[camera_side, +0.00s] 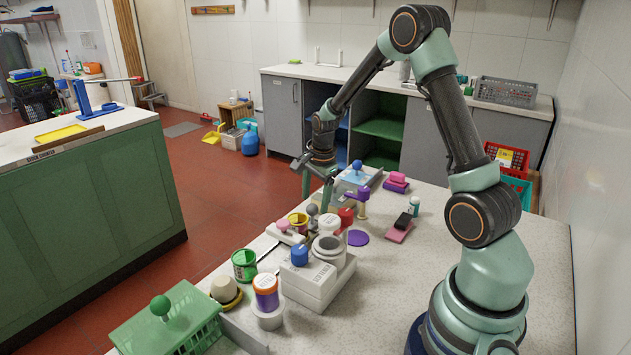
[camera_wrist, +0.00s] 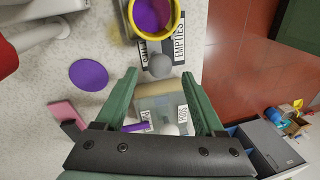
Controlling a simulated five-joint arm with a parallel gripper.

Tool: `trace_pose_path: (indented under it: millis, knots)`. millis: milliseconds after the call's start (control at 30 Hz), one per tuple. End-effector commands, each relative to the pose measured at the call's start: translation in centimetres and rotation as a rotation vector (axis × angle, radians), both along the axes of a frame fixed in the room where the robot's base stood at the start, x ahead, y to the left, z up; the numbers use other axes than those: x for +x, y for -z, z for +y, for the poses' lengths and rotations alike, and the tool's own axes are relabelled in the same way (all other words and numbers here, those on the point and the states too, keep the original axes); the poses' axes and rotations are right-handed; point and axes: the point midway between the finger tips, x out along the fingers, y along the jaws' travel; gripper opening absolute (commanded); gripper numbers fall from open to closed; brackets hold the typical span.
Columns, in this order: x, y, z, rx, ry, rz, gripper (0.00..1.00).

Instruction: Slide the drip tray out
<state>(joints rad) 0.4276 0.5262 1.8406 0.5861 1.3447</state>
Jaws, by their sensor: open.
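My gripper (camera_side: 317,180) is open above the far end of the worktop. In the wrist view its green fingers (camera_wrist: 159,76) stand on either side of a beige box-like piece (camera_wrist: 158,103), with no visible grip on it. A grey ball-shaped knob (camera_wrist: 159,66) lies just past the fingertips; it shows in the side view as a grey ball (camera_side: 312,210). A white machine-like block (camera_side: 318,282) with a blue knob (camera_side: 299,255) stands nearer on the worktop. I cannot tell for certain which piece is the drip tray.
Yellow-rimmed cup (camera_wrist: 152,14), purple disc (camera_wrist: 88,75) and pink block (camera_wrist: 66,113) surround the gripper. Green basket (camera_side: 170,325), green tin (camera_side: 244,264) and striped jar (camera_side: 266,292) crowd the near left edge. The worktop's right side (camera_side: 400,290) is mostly clear.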

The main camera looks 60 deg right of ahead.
Motion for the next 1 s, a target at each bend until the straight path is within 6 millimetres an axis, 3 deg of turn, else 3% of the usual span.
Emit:
trace_pose_path:
  millis: [200,433,600,1000]
  knots:
    - [-0.7,-4.6,0.3,-0.003,0.001,-0.007,0.71]
    - [-1.4,-8.3,0.5,-0.003,0.001,-0.005,0.71]
    - [-1.6,-9.5,0.7,-0.001,0.001,-0.003,0.71]
    - [-1.7,-9.8,0.8,-0.003,-0.009,-0.003,0.71]
